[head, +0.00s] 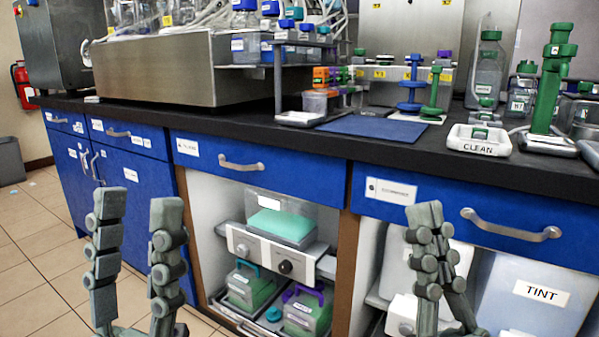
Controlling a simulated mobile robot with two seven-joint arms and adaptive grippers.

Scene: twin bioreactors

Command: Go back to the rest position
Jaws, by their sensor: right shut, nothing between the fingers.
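My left gripper (138,222) is at the lower left of the head view, in front of the blue cabinet doors. Its two grey fingers stand upright and well apart, with nothing between them. My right gripper (428,232) is at the lower right, in front of the open shelf bay and the drawer above it. Its fingers meet near their tips and hold nothing. Both grippers are in front of the bench and below its top. My arms behind the fingers are mostly out of the frame.
The black bench top (400,147) carries a blue mat (372,126), a white CLEAN tray (457,146) and steel equipment (190,69). Drawer handles (511,226) stick out near my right gripper. A shelf below holds a knobbed device (262,247). Tiled floor (28,265) is open at left.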

